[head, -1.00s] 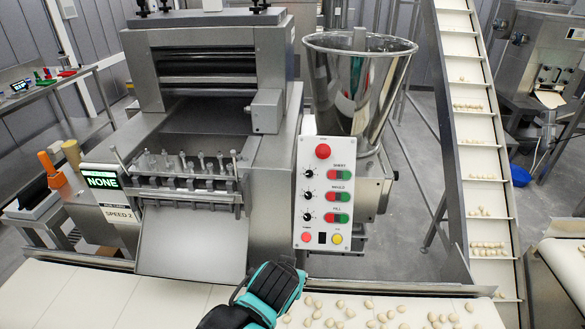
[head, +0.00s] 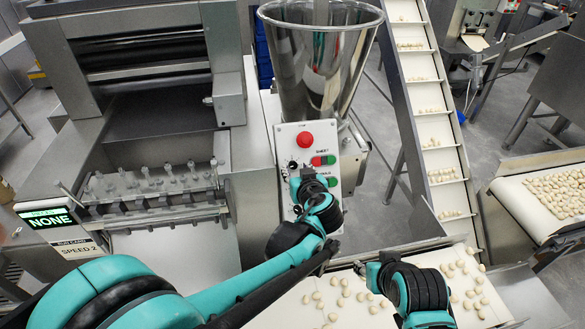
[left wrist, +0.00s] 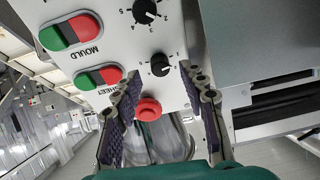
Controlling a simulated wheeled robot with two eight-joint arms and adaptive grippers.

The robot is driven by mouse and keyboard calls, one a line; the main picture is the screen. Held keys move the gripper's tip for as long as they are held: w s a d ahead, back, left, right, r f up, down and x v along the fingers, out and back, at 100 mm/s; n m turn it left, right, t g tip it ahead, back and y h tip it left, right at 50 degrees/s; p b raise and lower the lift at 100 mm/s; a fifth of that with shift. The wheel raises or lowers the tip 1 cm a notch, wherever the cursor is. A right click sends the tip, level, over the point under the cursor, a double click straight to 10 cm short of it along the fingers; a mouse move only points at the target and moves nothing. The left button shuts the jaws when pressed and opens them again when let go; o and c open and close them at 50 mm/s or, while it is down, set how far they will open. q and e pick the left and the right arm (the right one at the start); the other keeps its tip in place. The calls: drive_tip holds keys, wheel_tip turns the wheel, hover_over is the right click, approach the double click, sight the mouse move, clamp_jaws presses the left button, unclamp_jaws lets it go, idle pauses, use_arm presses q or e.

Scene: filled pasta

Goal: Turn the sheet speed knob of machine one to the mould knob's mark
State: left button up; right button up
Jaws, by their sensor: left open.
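The control panel (head: 285,135) of the near machine carries the sheet knob (left wrist: 160,65), a small black dial, with the larger-looking mould knob (left wrist: 146,12) beyond it in the left wrist view. The sheet knob also shows in the head view (head: 293,164); the mould knob is hidden there by my arm. My left gripper (left wrist: 165,98) is open in front of the panel, its fingers either side of the red button (left wrist: 148,109) and close to the sheet knob, holding nothing. The pointers are too small to read surely. My right gripper (head: 368,268) is over the belt; its jaws are unclear.
Red-green button pairs (left wrist: 98,78) sit beside the knobs. A steel hopper (head: 320,75) stands behind the panel, an inclined conveyor (head: 425,115) to its right. A display (head: 47,218) reads NONE above a SPEED 2 sign (head: 76,249). Pasta pieces lie on the front belt (head: 290,310).

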sight(293, 165)
use_arm(q)
drive_tip(key=shift+x, duration=1.35)
clamp_jaws()
drive_tip(key=shift+m, duration=0.5)
drive_tip(key=m+h, duration=0.1)
drive_tip(key=m, duration=0.8)
drive_tip(key=shift+a+h, duration=0.1)
drive_tip(key=shift+h, duration=0.3)
drive_tip(key=shift+m, duration=0.5)
